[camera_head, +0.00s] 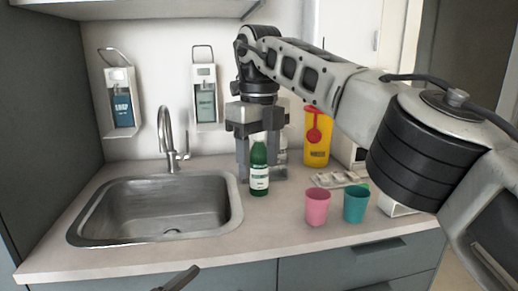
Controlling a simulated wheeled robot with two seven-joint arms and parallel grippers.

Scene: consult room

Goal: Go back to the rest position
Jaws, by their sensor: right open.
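My right arm reaches in from the right side of the head view. My right gripper (260,168) points down over the counter, with its fingers apart. A green bottle with a white label (259,180) stands upright on the counter between the fingers or just in front of them; I cannot tell whether they touch it. The lower part of the bottle shows clear of the fingers. A dark piece that may belong to my left gripper shows at the bottom edge, too little to judge.
A steel sink (160,207) with a tap (168,140) fills the left of the counter (262,225). A pink cup (317,207) and a teal cup (356,204) stand right of the bottle. Behind are a yellow container (317,148) and blister packs (338,179). Two dispensers (121,100) (205,97) hang on the wall.

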